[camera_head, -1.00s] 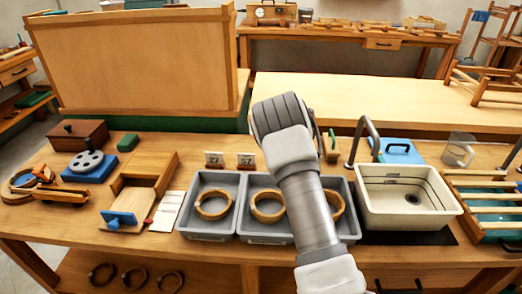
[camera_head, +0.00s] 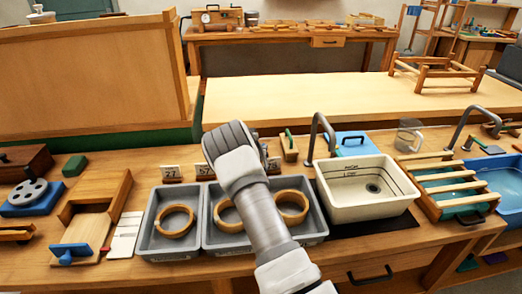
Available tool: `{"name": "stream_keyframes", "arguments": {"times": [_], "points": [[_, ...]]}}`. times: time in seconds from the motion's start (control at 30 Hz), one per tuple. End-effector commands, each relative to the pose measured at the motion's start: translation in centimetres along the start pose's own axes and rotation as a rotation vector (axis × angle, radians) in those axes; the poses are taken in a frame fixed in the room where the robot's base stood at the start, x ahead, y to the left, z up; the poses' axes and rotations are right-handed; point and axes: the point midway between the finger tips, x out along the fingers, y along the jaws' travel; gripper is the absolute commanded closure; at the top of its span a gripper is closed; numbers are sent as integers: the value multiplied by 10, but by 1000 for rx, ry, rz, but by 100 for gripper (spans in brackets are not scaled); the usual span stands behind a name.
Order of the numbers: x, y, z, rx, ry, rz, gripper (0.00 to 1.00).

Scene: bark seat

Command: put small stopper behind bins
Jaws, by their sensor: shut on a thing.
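Grey bins stand in a row on the wooden bench: a left bin (camera_head: 150,243) with a wooden ring in it, and more bins with rings to its right (camera_head: 318,228), partly covered by my arm. My gripper (camera_head: 230,145) is over the back of the middle of this row, seen from behind and above. Its fingertips are hidden by the hand. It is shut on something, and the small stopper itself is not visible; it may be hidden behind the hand.
Small number cards (camera_head: 171,174) stand behind the bins. A wooden block with a green handle (camera_head: 289,148) and a cream sink (camera_head: 345,205) with a grey tap are to the right. A wooden box (camera_head: 95,215) and white strips (camera_head: 125,235) are to the left.

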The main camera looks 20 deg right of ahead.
Motion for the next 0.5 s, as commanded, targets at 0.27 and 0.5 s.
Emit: {"name": "stream_keyframes", "arguments": {"times": [0.27, 0.5], "points": [[3, 0, -5, 2, -2, 0, 100], [4, 0, -8, 1, -1, 0, 66]]}}
